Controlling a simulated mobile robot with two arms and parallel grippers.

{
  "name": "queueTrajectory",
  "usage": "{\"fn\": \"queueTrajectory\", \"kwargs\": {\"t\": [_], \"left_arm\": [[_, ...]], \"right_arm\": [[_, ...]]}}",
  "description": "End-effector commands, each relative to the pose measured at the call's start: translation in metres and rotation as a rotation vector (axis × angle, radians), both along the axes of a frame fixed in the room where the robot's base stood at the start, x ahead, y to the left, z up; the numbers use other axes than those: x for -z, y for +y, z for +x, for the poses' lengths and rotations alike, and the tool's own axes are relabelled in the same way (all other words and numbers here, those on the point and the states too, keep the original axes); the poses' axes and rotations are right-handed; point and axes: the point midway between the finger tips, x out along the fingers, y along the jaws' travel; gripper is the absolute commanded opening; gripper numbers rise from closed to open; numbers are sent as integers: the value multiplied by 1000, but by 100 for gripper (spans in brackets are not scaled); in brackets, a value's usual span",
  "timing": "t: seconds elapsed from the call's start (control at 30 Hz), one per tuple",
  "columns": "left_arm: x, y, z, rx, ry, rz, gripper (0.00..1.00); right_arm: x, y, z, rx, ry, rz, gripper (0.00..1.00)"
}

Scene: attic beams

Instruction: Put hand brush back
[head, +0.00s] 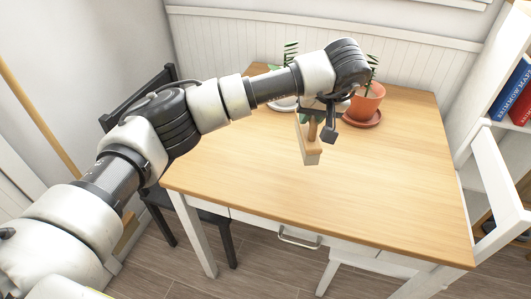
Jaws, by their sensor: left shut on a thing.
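My left gripper (321,122) hangs at the end of the left arm, over the far middle of the wooden table (330,195). It is shut on the hand brush (305,145), which looks like a light wooden piece with a pale lower edge. The brush points down toward the tabletop. I cannot tell from this view whether its lower end touches the table. Part of the brush is hidden behind the gripper. My right gripper is not in view.
A plant in a terracotta pot (366,104) stands behind the gripper. Another plant (291,53) is partly hidden by the arm. A dark chair (140,100) is at the left, a white chair (497,165) and bookshelf (486,135) at the right. The table's front is clear.

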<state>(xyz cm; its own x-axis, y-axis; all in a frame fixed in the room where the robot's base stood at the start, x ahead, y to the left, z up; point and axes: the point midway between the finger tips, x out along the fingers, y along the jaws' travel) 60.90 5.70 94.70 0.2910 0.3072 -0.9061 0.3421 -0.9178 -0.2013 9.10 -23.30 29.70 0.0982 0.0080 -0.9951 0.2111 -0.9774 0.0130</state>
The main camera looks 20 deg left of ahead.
Motion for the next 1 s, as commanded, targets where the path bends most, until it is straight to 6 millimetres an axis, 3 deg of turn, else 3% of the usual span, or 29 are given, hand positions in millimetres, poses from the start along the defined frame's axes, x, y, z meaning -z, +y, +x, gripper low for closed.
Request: {"fn": "queueTrajectory", "kwargs": {"t": [0.3,0.5,0.67,0.9,1.0], "left_arm": [[41,69,-11,-5,4,1,0],[61,102,-16,-3,2,1,0],[69,111,-17,-1,0,1,0],[102,110,-18,-1,3,-1,0],[106,110,-17,-1,0,1,0]], "right_arm": [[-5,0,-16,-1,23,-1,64],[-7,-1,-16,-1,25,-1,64],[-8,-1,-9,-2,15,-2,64],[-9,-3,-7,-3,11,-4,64],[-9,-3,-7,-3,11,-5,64]]}}
